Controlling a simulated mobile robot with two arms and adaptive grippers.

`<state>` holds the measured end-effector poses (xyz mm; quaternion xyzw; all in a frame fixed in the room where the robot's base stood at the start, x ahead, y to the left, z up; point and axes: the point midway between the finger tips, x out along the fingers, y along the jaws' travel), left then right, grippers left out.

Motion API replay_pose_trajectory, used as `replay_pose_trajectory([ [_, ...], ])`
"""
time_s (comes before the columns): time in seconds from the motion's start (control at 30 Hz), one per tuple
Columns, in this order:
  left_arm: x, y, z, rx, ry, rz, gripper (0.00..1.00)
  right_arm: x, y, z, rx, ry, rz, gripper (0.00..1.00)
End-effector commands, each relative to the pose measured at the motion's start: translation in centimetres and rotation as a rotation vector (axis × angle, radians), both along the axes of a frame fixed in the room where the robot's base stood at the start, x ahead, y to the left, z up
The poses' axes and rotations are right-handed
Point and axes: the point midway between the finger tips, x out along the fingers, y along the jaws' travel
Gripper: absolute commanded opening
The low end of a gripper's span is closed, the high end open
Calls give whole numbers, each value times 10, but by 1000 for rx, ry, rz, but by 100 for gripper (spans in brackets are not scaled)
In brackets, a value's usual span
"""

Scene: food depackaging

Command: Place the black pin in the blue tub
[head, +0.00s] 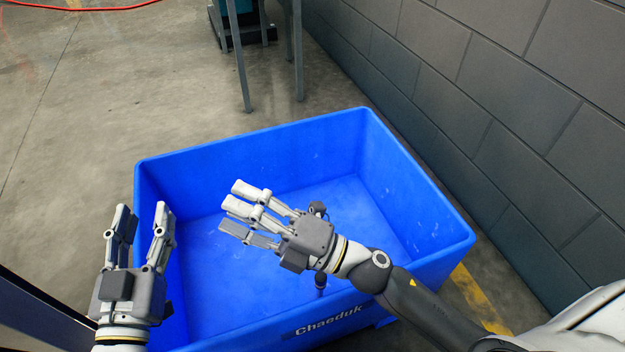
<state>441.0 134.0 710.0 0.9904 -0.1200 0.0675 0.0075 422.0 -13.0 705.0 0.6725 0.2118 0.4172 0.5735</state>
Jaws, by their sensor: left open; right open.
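The blue tub (415,262) is large and open-topped, with "Chaeduk" printed on its near wall. My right gripper (232,207) is open above the tub, its fingers pointing left. A small dark piece (320,281) shows just below its palm and another dark knob shows just above it. I cannot tell whether these are the black pin or parts of the gripper. My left gripper (143,213) is open and empty at the tub's left edge, fingers pointing away from me. No black pin is clearly seen on the visible tub floor; part of that floor is hidden behind my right arm.
A grey block wall (480,110) runs close along the tub's right side. Metal legs (240,60) of a stand are behind the tub. A red cable (80,8) lies on the floor at the far left. The concrete floor left of the tub is clear.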

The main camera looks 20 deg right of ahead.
Motion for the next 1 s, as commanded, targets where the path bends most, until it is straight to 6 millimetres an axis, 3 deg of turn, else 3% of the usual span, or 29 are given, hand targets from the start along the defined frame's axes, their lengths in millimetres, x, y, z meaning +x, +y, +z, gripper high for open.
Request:
replay_pose_trajectory([
  [0.07,0,0,0,0,0,0,44,8,-20,20,203,138,-61,53],
  [0.17,0,0,0,0,-1,0,44,18,-50,32,450,324,-123,53],
  [0.3,0,0,0,0,-1,0,44,25,-88,30,771,585,-181,53],
  [0.4,0,0,0,-1,-1,0,44,25,-106,21,953,746,-198,53],
  [0.63,0,0,0,-1,-1,0,44,19,-120,6,1172,952,-197,53],
  [1.0,0,0,0,-1,0,0,44,18,-121,4,1192,973,-194,53],
])
